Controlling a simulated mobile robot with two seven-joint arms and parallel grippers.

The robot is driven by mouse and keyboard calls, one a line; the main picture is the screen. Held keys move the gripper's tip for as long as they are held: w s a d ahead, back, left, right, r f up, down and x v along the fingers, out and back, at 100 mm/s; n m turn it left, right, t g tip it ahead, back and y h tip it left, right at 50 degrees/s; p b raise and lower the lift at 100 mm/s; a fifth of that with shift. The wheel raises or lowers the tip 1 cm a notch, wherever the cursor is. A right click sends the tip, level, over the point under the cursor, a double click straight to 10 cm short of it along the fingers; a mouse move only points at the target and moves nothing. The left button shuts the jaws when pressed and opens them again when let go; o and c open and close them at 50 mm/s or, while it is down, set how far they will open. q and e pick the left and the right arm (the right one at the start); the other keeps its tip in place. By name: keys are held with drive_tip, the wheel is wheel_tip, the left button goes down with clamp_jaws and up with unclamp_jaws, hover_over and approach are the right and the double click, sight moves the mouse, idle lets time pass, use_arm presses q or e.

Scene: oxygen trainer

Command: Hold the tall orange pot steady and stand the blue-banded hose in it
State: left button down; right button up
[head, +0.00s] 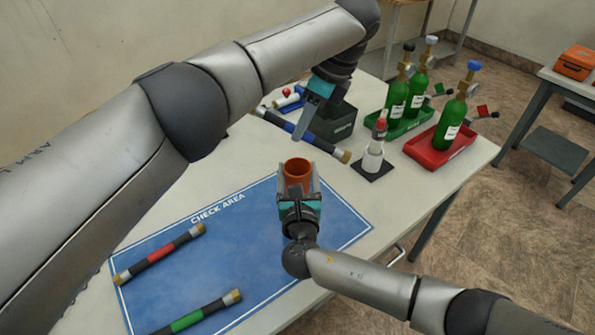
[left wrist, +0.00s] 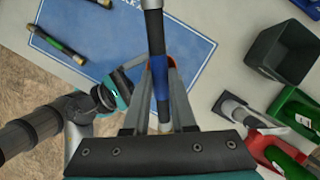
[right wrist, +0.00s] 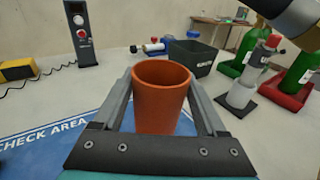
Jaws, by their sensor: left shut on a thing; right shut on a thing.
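The tall orange pot (head: 298,168) stands upright and looks empty near the upper right corner of the blue check mat. My right gripper (head: 299,188) is shut around it from the near side; the right wrist view shows the pot (right wrist: 160,98) between both fingers. The blue-banded hose (head: 328,146) is held by my left gripper (head: 304,126), shut at its blue band. The hose lies roughly level above the table, behind the pot in the head view. In the left wrist view the hose (left wrist: 154,35) runs between the fingers and hides most of the pot.
A red-banded hose (head: 160,252) and a green-banded hose (head: 188,319) lie on the blue mat (head: 245,250). A dark bin (head: 335,125), a white-and-red device (head: 373,155), a green tray (head: 400,128) and a red tray (head: 432,158) with green bottles stand behind.

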sight(306, 140)
use_arm(q)
drive_tip(key=shift+f, duration=2.7)
drive_tip(key=c, duration=0.7)
unclamp_jaws()
drive_tip(key=shift+o, duration=0.2)
drive_tip(key=v, duration=1.2)
